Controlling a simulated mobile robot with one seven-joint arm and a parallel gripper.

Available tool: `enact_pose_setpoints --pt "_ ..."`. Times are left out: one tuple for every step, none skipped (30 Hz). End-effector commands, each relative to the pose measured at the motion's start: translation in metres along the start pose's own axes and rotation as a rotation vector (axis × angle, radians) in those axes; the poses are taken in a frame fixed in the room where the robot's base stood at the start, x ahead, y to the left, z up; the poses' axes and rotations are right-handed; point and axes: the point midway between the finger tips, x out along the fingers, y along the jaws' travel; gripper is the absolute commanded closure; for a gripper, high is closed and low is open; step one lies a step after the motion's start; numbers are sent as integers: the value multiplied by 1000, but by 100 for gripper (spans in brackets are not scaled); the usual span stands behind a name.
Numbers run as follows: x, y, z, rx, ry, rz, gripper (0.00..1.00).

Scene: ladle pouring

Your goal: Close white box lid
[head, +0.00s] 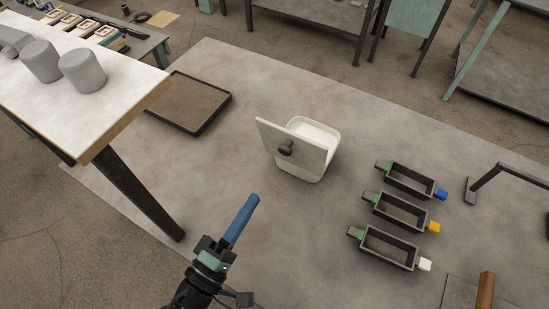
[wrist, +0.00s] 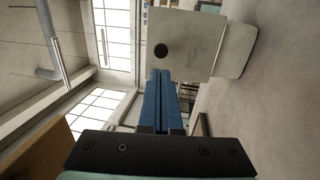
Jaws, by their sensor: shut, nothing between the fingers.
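The white box (head: 319,133) stands on the grey work surface near the middle of the head view. Its lid (head: 277,142) is open and stands steeply up on the side facing my gripper, with a dark round knob (head: 286,148) on its outer face. My gripper (head: 252,201) is shut and empty, its blue fingers pointing toward the box from the lower left, apart from the lid. In the wrist view, the lid (wrist: 190,38) with its knob (wrist: 161,50) shows beyond the shut blue fingers (wrist: 160,76), and part of the box (wrist: 238,45) shows behind it.
A dark shallow tray (head: 190,103) lies behind and left of the box. Three dark bins (head: 396,214) with coloured ends stand to the right. A white-topped table (head: 110,110) with grey cylinders is at the left. The surface between my gripper and the box is clear.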

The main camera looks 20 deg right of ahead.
Motion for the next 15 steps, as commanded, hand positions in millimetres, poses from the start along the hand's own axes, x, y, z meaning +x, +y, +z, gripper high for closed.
enact_pose_setpoints --pt "13 4 1 -2 -5 0 100" --pt "20 4 1 -2 -4 0 100" --pt "29 4 1 -1 -5 1 100" --pt "35 4 1 0 -5 1 100" --pt "42 4 1 -1 -4 0 100" --pt "50 4 1 -1 -5 1 100" --pt "56 4 0 -1 -3 0 100" --pt "61 3 1 0 -4 0 100" --pt "69 3 1 0 -4 -1 100" --pt "74 3 0 -1 -4 -1 100" --pt "78 3 0 -1 -2 -1 100" --pt "83 3 0 1 -2 -2 100" --pt "86 2 0 0 -2 -1 100" --pt "89 2 0 0 -2 -1 100" --pt "93 2 0 0 -2 -1 100"
